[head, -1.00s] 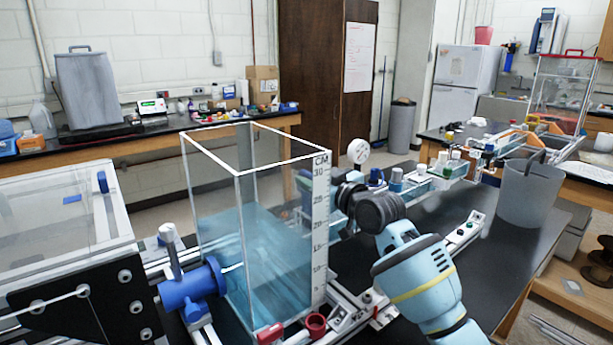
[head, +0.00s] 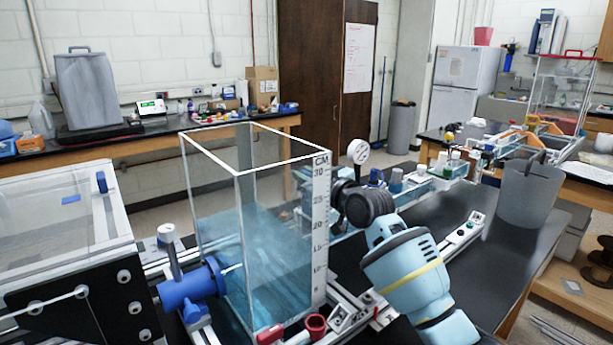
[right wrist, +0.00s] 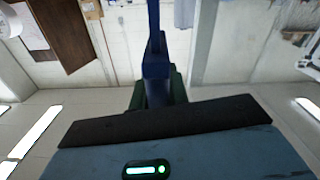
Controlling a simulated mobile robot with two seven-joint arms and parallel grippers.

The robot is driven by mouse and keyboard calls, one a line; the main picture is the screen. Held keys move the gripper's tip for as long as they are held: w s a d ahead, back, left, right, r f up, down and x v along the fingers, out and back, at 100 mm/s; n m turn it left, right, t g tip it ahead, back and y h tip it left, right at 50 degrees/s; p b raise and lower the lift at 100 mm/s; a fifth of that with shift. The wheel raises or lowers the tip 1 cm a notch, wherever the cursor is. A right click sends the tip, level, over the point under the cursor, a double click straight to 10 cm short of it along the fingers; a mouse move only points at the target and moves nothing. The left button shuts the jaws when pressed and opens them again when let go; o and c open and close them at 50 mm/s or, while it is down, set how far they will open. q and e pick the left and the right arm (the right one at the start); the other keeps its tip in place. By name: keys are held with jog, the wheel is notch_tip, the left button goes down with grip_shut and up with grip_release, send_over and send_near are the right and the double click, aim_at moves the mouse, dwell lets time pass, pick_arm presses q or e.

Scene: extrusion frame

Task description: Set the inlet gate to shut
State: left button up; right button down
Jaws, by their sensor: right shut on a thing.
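My right gripper (head: 338,193) is at the far right side of the clear water tank (head: 270,250), partly hidden behind the tank's scale strip. In the right wrist view, the gripper (right wrist: 157,88) is shut on a long blue bar (right wrist: 154,50), which stands between its dark green fingers. In the head view this bar and the fingertips cannot be made out. I cannot tell for certain that the bar is the inlet gate's handle, nor how the gate is set. My left gripper is not in view.
A blue pipe fitting (head: 193,288) with a grey-topped upright handle joins the tank's left side. A round gauge (head: 358,151) stands behind my right wrist. A grey cylindrical bucket (head: 527,192) stands on the dark bench at right. Bench top between them is mostly clear.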

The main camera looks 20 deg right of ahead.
jog(key=shift+d, duration=0.1)
